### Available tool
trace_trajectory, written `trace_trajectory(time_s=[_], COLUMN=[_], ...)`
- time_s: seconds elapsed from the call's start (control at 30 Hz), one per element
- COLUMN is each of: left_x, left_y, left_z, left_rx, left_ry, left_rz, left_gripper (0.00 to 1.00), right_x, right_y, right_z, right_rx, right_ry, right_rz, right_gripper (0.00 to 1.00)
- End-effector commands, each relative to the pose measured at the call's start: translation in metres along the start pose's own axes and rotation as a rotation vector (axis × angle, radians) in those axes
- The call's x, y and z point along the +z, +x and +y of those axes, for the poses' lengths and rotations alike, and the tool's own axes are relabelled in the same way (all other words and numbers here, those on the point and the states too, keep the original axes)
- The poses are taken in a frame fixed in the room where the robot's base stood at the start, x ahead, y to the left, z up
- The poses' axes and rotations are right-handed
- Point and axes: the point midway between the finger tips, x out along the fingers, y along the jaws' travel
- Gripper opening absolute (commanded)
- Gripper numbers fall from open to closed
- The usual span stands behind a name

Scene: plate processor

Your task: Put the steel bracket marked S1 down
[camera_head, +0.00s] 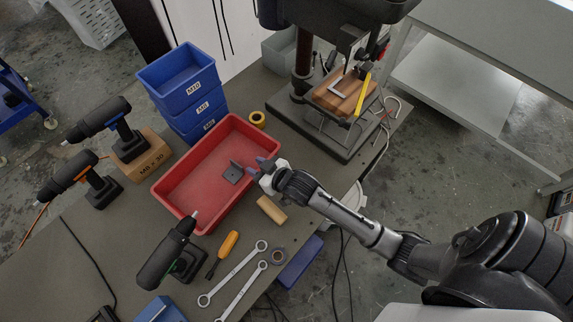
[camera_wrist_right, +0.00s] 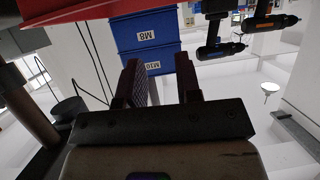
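A small grey steel bracket (camera_head: 233,173) rests on the floor of the red tray (camera_head: 180,208), near its right wall. One flange stands up, and I cannot read an S1 mark on it. My right gripper (camera_head: 257,167) is at the tray's right rim, just right of the bracket and apart from it. Its two dark purple fingers are spread. In the right wrist view the gripper (camera_wrist_right: 160,80) has nothing between its fingers, and the bracket does not show there. My left gripper is in neither view.
Stacked blue bins (camera_head: 178,70) stand behind the tray. A drill press (camera_head: 303,60) stands at back right, with a wooden block (camera_head: 325,100) on it.

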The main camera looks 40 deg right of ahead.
Motion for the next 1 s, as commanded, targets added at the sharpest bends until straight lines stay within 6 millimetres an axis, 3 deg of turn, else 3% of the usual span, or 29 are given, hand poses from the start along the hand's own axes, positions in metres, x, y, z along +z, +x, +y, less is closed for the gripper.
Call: trace_trajectory(time_s=[0.27, 0.37, 0.6, 0.73, 0.9, 1.0], left_x=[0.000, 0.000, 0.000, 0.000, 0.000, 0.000], left_y=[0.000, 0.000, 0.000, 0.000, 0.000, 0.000], left_z=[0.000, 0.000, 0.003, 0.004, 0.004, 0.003], left_rx=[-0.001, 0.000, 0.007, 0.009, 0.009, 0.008], left_ry=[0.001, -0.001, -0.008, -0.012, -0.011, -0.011], left_rz=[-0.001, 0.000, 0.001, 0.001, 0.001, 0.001], left_gripper=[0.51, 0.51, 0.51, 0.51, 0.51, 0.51], right_x=[0.010, 0.034, 0.095, 0.112, 0.121, 0.123], right_y=[-0.012, -0.039, -0.147, -0.199, -0.239, -0.247], right_z=[-0.003, -0.011, -0.029, -0.034, -0.037, -0.038], right_rx=[0.004, 0.014, 0.032, 0.034, 0.032, 0.030], right_ry=[0.001, -0.002, -0.012, -0.016, -0.019, -0.020], right_rz=[-0.043, -0.160, -0.550, -0.717, -0.841, -0.867], right_gripper=[0.32, 0.32, 0.32, 0.32, 0.32, 0.32])
